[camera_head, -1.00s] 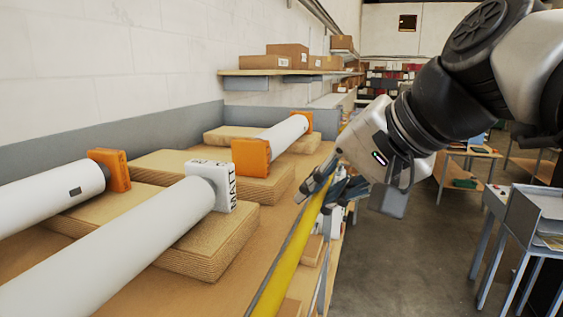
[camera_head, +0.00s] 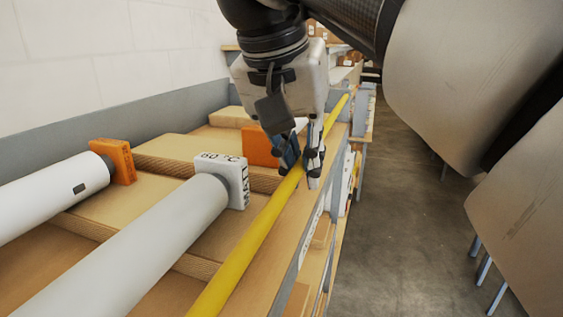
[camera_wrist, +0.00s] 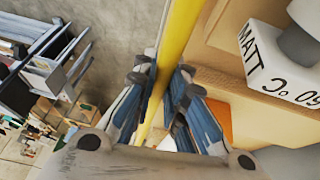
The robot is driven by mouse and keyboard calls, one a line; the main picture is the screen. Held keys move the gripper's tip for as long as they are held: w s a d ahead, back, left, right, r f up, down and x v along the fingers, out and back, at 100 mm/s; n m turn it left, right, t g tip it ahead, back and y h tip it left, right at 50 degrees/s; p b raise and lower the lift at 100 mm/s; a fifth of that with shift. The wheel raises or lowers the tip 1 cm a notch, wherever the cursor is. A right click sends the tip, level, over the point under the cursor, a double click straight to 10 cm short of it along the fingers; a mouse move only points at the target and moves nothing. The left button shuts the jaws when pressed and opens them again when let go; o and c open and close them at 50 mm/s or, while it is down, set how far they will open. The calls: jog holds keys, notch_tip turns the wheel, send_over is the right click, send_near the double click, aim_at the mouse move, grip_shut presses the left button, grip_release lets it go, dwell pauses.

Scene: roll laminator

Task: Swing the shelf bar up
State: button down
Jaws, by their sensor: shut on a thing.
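The yellow shelf bar (camera_head: 246,236) runs along the front of the shelf, from the near bottom to the far end. In the head view it now shows above the shelf board's front edge, in front of the rolls. My gripper (camera_head: 301,172) is over the bar with a finger on each side of it, shut on it. In the wrist view the bar (camera_wrist: 178,35) passes between my fingers (camera_wrist: 163,90). The exact finger contact is partly hidden.
White rolls lie on the shelf, one with a white end block (camera_head: 226,177), another with an orange end block (camera_head: 116,161). Another orange block (camera_head: 260,148) is partly behind my gripper. Cardboard pads (camera_head: 196,155) lie beneath. Open floor (camera_head: 405,230) is to the right.

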jog(key=shift+w+a+h, duration=0.1)
jog(key=shift+a+h, duration=0.3)
jog(key=shift+h, duration=0.1)
jog(key=shift+f, duration=0.1)
jog(key=c, duration=1.6)
grip_release()
jog(key=shift+d, duration=0.1)
